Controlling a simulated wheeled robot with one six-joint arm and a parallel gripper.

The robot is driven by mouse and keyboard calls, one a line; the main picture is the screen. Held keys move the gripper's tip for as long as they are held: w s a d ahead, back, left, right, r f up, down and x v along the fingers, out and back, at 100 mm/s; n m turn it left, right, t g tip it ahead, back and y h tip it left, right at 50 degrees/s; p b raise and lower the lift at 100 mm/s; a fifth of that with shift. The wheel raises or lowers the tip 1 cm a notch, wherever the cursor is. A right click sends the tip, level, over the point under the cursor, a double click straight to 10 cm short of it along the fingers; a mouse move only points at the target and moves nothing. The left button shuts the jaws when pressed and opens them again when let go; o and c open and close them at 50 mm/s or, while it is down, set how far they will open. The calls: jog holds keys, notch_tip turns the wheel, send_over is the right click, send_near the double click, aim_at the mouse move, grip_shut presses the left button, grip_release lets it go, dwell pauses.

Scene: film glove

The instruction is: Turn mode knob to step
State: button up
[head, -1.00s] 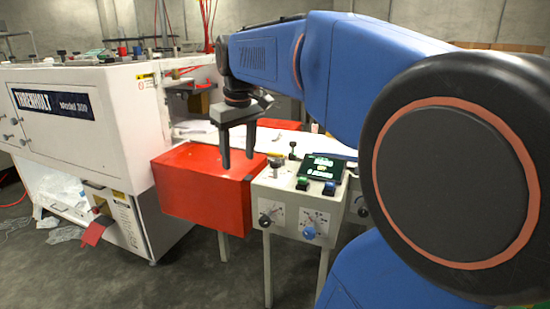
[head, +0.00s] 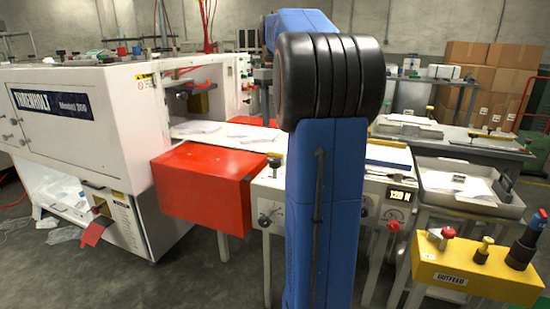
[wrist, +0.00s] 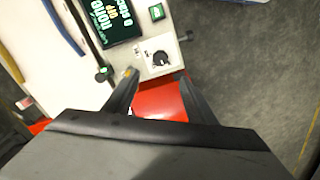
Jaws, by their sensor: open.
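In the wrist view, my gripper (wrist: 158,77) is open, with its two dark fingers spread apart. A black knob (wrist: 160,58) with a dial scale shows on a pale panel just beyond and between the fingertips. The fingers do not hold it. I cannot read its dial labels, so I cannot tell whether it is the mode knob or how it is set. In the head view, a black knob (head: 265,220) is on the front of the control box (head: 272,192). My arm covers the middle of the box there, and I cannot make out the gripper.
A dark screen (wrist: 112,18) with green and yellow text and a green button (wrist: 157,12) lie near the knob. A red box (head: 203,185) adjoins the control box on the left. A yellow outfeed box (head: 478,272) stands at the right.

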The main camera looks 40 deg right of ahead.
aim_at(275, 161)
notch_tip(275, 161, down, 15)
jog(key=shift+f, duration=0.1)
dwell(0.4)
jog(key=shift+c, duration=0.6)
jog(key=c, duration=0.9)
